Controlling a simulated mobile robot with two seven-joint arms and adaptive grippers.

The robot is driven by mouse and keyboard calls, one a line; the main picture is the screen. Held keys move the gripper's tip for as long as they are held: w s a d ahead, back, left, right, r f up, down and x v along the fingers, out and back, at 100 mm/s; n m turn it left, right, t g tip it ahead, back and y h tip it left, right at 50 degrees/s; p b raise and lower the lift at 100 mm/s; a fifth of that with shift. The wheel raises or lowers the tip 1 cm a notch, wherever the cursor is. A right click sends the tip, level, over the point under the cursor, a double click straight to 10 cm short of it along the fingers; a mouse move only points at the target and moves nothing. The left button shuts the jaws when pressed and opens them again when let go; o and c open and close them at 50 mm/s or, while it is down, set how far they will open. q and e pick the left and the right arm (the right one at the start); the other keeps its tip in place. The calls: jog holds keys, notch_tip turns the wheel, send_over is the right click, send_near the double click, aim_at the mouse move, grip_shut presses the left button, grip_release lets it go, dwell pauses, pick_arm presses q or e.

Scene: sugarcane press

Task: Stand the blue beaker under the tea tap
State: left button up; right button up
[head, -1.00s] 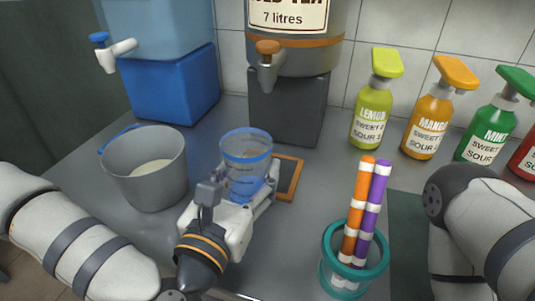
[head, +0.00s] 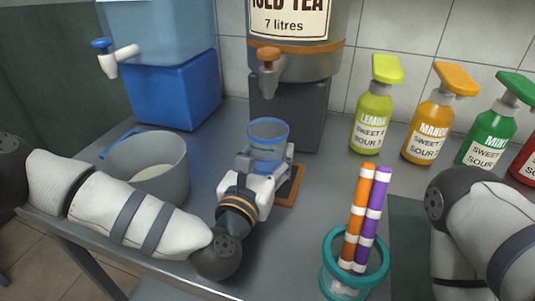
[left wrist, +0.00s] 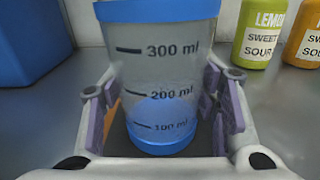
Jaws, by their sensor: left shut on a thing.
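The blue beaker (head: 268,138), clear with a blue rim and blue base, is upright in my left gripper (head: 268,168). The left wrist view shows the beaker (left wrist: 158,65) between the two finger pads, with volume marks facing me and no liquid that I can make out. The tea tap (head: 268,60), with an orange-brown handle, is on the iced tea dispenser (head: 300,55) above and behind the beaker. A brown-edged mat (head: 291,190) lies below the tap, partly hidden by my gripper. I cannot tell whether the beaker touches it. My right gripper is out of the picture.
A grey bucket (head: 150,165) with pale contents stands left of my left gripper. A teal holder (head: 338,272) with orange and purple sticks stands at the front right. Several syrup bottles, including lemon (head: 373,115), line the back right. A blue-stand dispenser (head: 175,95) is at back left.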

pick_arm(q)
jog(key=shift+f, duration=0.3)
jog(key=o, duration=1.4)
jog(key=shift+r, duration=0.1)
jog(key=shift+c, duration=0.2)
jog(key=shift+r, duration=0.45)
jog(key=v, duration=1.2)
jog(key=shift+f, duration=0.2)
